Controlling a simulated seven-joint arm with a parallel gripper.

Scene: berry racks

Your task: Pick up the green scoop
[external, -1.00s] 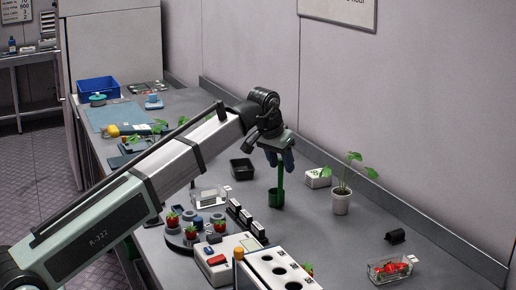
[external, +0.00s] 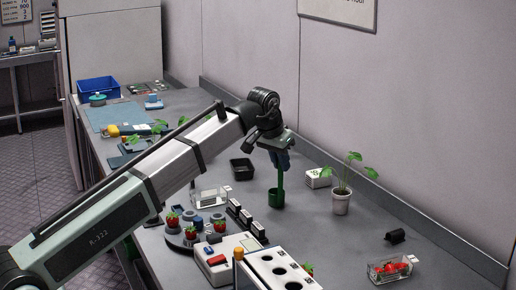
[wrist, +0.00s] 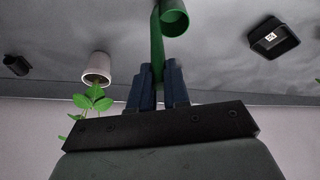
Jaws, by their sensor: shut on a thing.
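The green scoop (external: 276,198) stands upright, handle up and cup down, at the middle of the grey bench in the external view. My gripper (external: 280,166) is above it with its dark blue fingers closed around the upper handle. In the wrist view, the green scoop (wrist: 174,17) extends out from between the fingers of my gripper (wrist: 158,75), its round cup at the far end. I cannot tell whether the cup touches the bench.
A potted plant (external: 341,202) and a white labelled box (external: 318,178) stand to the right. A black tray (external: 242,169) is to the left. A rack with round holes (external: 272,271) and strawberries (external: 173,220) are in front. A clear box (external: 390,269) of red berries is at the right front.

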